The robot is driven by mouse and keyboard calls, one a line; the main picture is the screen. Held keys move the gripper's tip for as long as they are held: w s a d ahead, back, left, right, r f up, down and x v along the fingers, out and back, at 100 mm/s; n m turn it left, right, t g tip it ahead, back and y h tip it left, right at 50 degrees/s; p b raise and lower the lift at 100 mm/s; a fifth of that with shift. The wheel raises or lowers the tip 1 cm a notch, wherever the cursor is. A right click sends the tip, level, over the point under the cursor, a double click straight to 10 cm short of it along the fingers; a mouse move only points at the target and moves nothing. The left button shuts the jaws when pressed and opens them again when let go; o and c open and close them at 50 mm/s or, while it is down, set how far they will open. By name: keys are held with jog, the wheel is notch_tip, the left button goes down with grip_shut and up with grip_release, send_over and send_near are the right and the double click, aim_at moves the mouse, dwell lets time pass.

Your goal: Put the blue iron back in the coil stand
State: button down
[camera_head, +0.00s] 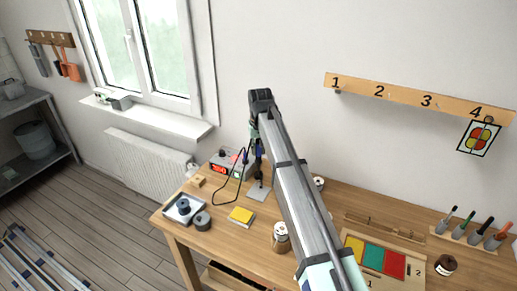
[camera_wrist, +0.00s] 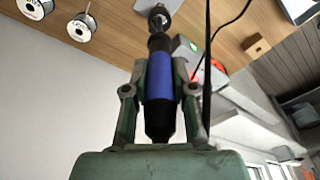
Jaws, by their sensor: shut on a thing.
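The blue iron (camera_wrist: 161,80) is clamped between both fingers of my gripper (camera_wrist: 160,88) in the wrist view, its blue sleeve between the fingers and its black front pointing away from the palm. In the head view my gripper (camera_head: 256,141) is above the back of the bench, and the iron hangs steeply downward. The coil stand has a grey base plate (camera_head: 257,194) directly below it. A dark, metallic part (camera_wrist: 153,10) lies in line with the iron's front in the wrist view. Whether the tip is inside the coil or just above it I cannot tell.
The soldering station (camera_head: 222,165) with red displays stands left of the stand, its black cable looping nearby. My arm hides the bench's middle. White-flanged spools (camera_wrist: 81,27) also stand nearby.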

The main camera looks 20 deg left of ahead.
aim_at(258, 161)
jog(key=shift+f+b, duration=0.85)
jog(key=shift+f, duration=2.35)
dwell(0.8)
jog(key=shift+c, duration=2)
grip_release()
jog(key=shift+r+p, duration=1.7)
jog(key=shift+r, duration=1.8)
